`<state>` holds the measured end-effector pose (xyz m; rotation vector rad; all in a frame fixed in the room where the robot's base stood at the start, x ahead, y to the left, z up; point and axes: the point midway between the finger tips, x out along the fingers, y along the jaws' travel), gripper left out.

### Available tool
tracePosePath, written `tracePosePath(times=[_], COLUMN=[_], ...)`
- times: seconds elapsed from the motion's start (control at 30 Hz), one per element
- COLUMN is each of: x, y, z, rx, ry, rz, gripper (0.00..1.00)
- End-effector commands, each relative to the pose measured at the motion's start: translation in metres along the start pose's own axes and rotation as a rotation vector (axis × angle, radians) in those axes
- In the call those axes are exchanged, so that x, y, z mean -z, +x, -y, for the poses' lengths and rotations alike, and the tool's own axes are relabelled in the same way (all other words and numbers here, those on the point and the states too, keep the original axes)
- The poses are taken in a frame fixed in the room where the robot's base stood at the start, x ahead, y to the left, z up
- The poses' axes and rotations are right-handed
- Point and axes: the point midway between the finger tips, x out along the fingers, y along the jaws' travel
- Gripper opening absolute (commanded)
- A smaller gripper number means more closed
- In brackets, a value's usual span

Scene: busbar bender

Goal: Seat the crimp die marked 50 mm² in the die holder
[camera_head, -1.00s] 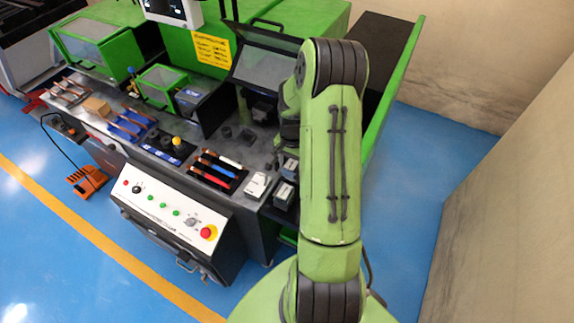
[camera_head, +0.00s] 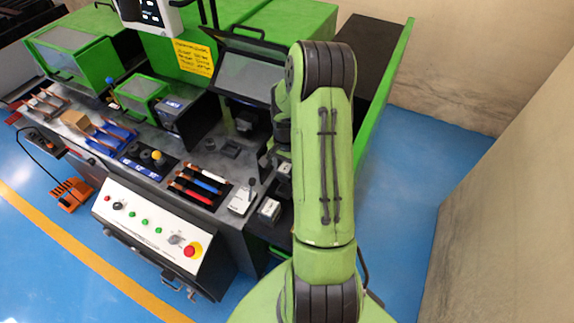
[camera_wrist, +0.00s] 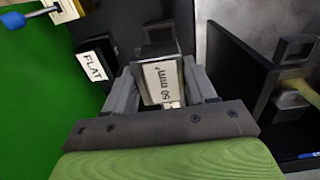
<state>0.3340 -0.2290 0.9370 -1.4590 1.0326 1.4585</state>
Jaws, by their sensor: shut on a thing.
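In the wrist view, my gripper (camera_wrist: 163,92) is shut on a crimp die (camera_wrist: 162,80) with a pale label reading 50 mm². The die sits between the two grey fingers, and its label faces the camera. I cannot make out the die holder for certain in either view.
A dark part labelled FLAT (camera_wrist: 92,66) is left of the fingers; a dark frame with a handle (camera_wrist: 292,48) is at right. In the head view, a small labelled block (camera_head: 269,210) and coloured bars (camera_head: 199,184) lie on the bench; a raised guard (camera_head: 248,72) stands behind.

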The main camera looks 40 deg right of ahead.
Motion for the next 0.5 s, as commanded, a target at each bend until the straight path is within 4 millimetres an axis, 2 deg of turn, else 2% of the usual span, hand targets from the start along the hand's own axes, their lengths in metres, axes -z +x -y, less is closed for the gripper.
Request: tracePosePath(times=[0.03,0.23,0.5], x=[0.0,0.0,0.0], y=[0.011,0.033,0.039], z=[0.0,0.0,0.0], rx=[0.0,0.0,0.001], ry=[0.0,0.001,0.001], rz=[-0.001,-0.001,-0.002], gripper=[0.19,0.19,0.19])
